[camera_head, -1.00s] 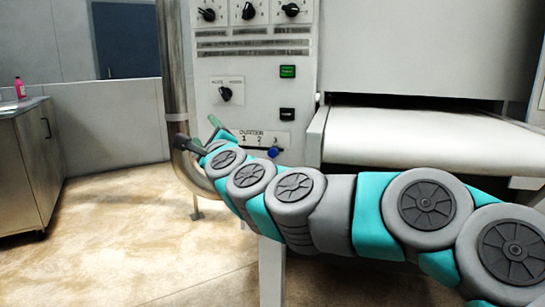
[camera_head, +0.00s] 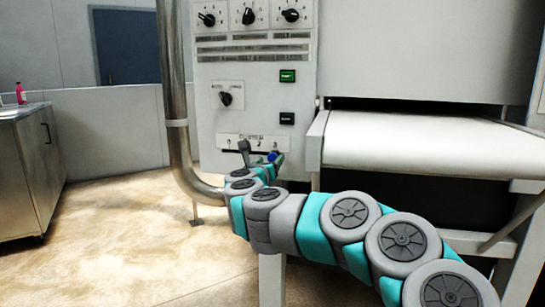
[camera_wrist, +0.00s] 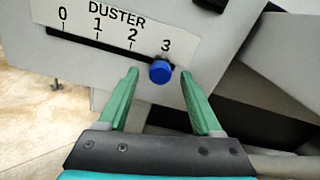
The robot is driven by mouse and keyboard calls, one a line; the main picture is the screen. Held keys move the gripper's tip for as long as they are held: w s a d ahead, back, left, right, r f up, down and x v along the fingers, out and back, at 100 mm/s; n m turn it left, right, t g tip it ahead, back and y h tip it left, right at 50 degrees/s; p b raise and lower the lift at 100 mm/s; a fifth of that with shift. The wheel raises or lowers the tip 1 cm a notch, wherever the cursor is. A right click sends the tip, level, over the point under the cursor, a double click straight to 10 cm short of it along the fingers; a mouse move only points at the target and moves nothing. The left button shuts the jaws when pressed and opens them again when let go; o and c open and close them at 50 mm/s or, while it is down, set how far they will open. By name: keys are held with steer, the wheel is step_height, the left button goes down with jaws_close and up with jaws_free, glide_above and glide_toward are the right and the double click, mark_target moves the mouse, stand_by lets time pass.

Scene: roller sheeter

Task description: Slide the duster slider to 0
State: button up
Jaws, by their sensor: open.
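The duster slider's blue knob (camera_wrist: 160,71) sits near the 3 end of its dark slot in the wrist view. The white scale plate (camera_wrist: 185,22) reads DUSTER with marks 0 to 3, and 0 is at the left. My gripper (camera_wrist: 159,77) is open, with one green finger on each side of the knob. A small gap shows between each finger and the knob; I cannot tell whether the tips reach its depth.
Above the slider are a black button (camera_head: 287,118), a green button (camera_head: 287,75) and several rotary knobs. A metal pipe (camera_head: 174,100) stands left of the panel. The white conveyor (camera_head: 415,140) is to the right, above my arm.

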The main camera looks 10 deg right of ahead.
mark_target(271, 158)
steer(key=shift+x, duration=1.8)
jaws_close()
